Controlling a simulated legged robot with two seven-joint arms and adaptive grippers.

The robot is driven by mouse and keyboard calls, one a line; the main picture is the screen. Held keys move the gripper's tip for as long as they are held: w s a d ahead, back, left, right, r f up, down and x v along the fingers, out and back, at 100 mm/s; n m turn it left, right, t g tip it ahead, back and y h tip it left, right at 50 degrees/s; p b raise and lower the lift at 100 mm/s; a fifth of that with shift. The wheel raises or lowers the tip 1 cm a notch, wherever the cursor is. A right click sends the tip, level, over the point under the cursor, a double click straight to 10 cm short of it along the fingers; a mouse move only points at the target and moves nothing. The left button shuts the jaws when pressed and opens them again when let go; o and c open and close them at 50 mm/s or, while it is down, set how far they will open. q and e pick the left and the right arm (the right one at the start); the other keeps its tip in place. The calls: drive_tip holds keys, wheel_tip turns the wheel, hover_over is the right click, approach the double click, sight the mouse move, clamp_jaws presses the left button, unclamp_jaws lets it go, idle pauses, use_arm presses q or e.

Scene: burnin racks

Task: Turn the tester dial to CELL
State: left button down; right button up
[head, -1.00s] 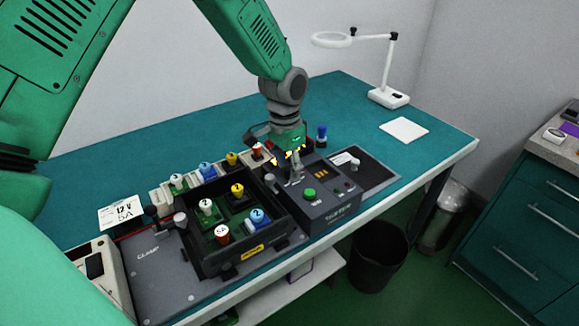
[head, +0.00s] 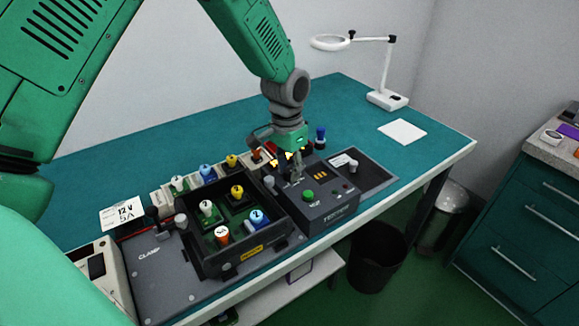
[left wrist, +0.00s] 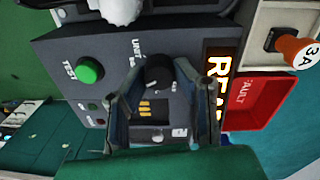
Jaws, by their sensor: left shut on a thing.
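The tester is a dark grey box (head: 340,201) with a green TEST button (head: 308,195), which also shows in the left wrist view (left wrist: 89,69). Its black dial (left wrist: 158,73) stands beside lettering that starts with "UNIT". My left gripper (head: 297,174) points down at the tester's top. In the left wrist view its two fingers (left wrist: 157,84) stand on either side of the dial and are shut on it. The fingers hide part of the dial and its labels, so I cannot read where it points. My right gripper is not in view.
A black tray (head: 215,267) with several coloured-top units stands left of the tester, near a CLAMP plate (head: 150,283). A red FAULT bin (left wrist: 258,98) and a lit amber sign (left wrist: 215,75) adjoin the tester. A magnifier lamp (head: 388,99) stands at the back right.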

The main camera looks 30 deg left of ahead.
use_arm(q)
drive_tip(key=n+p, duration=0.2)
drive_tip(key=n, duration=0.1)
drive_tip(key=shift+s, duration=0.15)
drive_tip(key=n+p, duration=0.2)
drive_tip(key=n, duration=0.1)
drive_tip(key=shift+f+n+p, duration=0.1)
drive_tip(key=shift+n+p, duration=0.2)
drive_tip(key=shift+n, duration=0.1)
drive_tip(key=n+p, duration=0.2)
drive_tip(key=n, duration=0.2)
drive_tip(key=shift+n, duration=0.3)
drive_tip(key=shift+s+f+n+t+p, duration=0.1)
drive_tip(key=shift+n+t+p, duration=0.2)
drive_tip(key=shift+n+p, duration=0.95)
drive_tip(key=shift+n+b, duration=0.4)
drive_tip(key=shift+n, duration=0.15)
drive_tip(key=c, duration=1.5)
unclamp_jaws()
drive_tip(key=shift+c, duration=0.2)
drive_tip(key=shift+w, duration=0.2)
